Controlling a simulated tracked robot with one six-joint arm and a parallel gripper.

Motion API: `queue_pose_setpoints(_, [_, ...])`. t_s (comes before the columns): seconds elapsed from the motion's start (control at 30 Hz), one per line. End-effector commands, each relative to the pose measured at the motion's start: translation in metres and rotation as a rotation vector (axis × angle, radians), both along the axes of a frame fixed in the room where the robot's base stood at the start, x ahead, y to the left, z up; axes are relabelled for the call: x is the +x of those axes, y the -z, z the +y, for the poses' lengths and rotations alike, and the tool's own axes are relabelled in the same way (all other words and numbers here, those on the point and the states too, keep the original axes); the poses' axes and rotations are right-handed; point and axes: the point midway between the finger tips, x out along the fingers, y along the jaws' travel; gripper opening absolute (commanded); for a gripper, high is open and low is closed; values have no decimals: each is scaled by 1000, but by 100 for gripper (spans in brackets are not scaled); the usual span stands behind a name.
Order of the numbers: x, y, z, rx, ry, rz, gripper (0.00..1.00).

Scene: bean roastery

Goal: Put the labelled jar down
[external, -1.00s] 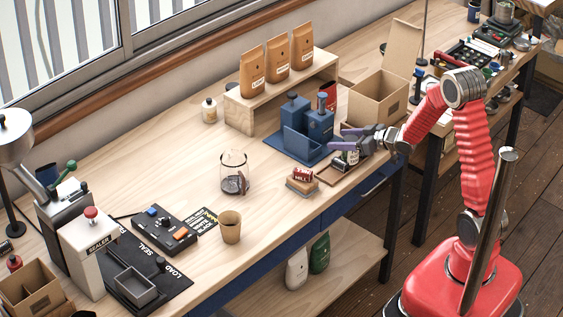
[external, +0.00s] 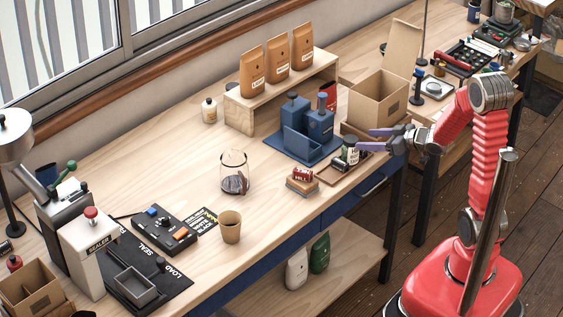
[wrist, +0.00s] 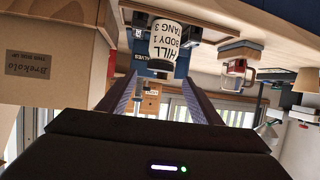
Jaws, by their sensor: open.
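The labelled jar (external: 350,150), with a dark lid and a white label, stands on a small brown tray (external: 333,175) at the bench's front edge. In the wrist view, which is upside down, the jar (wrist: 165,42) shows its label reading "HILL BODY 1 TANG 3". My gripper (external: 370,140) is open, its two purple fingers to the right of the jar and pointing at it. In the wrist view the fingers (wrist: 160,80) are spread wide, with the jar beyond their tips and nothing held.
A blue two-part station (external: 310,130) stands behind the tray. An open cardboard box (external: 375,100) is close behind my gripper. A small stack with a red-and-white block (external: 302,177) sits left of the tray. The bench front is clear between this stack and a paper cup (external: 231,227).

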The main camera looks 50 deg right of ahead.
Motion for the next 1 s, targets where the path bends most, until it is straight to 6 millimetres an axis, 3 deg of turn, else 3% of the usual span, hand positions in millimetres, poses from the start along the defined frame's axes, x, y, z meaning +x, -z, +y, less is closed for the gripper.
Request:
queue_pose_setpoints(0.67, [-1,-2,0,-4,3,1,59])
queue_pose_setpoints(1.0, [-6,-34,-8,-133,129,67,59])
